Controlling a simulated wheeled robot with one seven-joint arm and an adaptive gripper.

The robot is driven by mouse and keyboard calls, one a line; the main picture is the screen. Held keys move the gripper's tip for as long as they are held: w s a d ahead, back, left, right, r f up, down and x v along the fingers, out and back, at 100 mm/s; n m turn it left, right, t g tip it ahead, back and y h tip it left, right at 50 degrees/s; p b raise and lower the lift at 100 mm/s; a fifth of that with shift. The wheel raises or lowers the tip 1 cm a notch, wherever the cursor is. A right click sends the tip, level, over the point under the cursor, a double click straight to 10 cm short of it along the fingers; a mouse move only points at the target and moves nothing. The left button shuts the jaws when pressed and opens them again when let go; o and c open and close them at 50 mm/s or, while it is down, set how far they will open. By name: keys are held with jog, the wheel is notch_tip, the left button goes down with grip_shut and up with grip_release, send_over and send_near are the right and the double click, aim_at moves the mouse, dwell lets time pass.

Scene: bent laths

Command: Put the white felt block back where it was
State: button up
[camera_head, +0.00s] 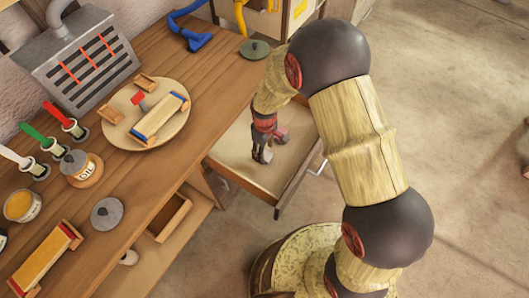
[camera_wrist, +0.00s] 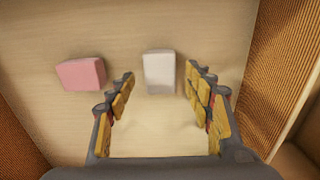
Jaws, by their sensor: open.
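The white felt block (camera_wrist: 159,72) lies on the pale floor of an open drawer (camera_head: 235,160) in the wrist view. My gripper (camera_wrist: 160,84) is open above the drawer floor, with a finger to the left and right of the white block. Clear gaps show between block and fingers; I cannot tell the height between them. In the head view my gripper (camera_head: 263,155) reaches down into the drawer, and I cannot make out the white block there. A pink block (camera_wrist: 81,74) lies to the left of the white one, outside the left finger.
Drawer walls flank my gripper. The workbench (camera_head: 190,75) to the left carries a round board (camera_head: 118,128) with wooden pieces, a labelled jar (camera_head: 84,170), several coloured-handled tools and a grey vented box (camera_head: 83,68). A small open wooden box (camera_head: 170,218) sits below the bench edge.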

notch_tip(320, 180, up, 9)
jog(key=p, duration=0.2)
notch_tip(320, 180, up, 10)
jog(key=m+t, duration=0.1)
jog(key=m, duration=0.1)
send_over(272, 154)
jog(key=s+d+r+m+t, duration=0.1)
jog(key=s+d+r+m, duration=0.15)
jog(key=r, duration=0.35)
jog(key=s+d+r+m+t, duration=0.1)
jog(key=s+d+r, duration=0.15)
jog(key=r, duration=0.35)
jog(key=s+d+r+m+t, duration=0.1)
jog(key=s+d+r+m, duration=0.1)
jog(key=s+r, duration=0.3)
jog(key=s+d+r+m+t, duration=0.1)
jog(key=s+d+r+m, duration=0.2)
jog(key=s+r, duration=0.3)
jog(key=s+d, duration=0.1)
jog(key=s, duration=0.2)
jog(key=shift+s+d+t, duration=0.15)
jog(key=shift+s+t, duration=0.15)
jog(key=shift+s, duration=0.1)
jog(key=shift+w, duration=0.1)
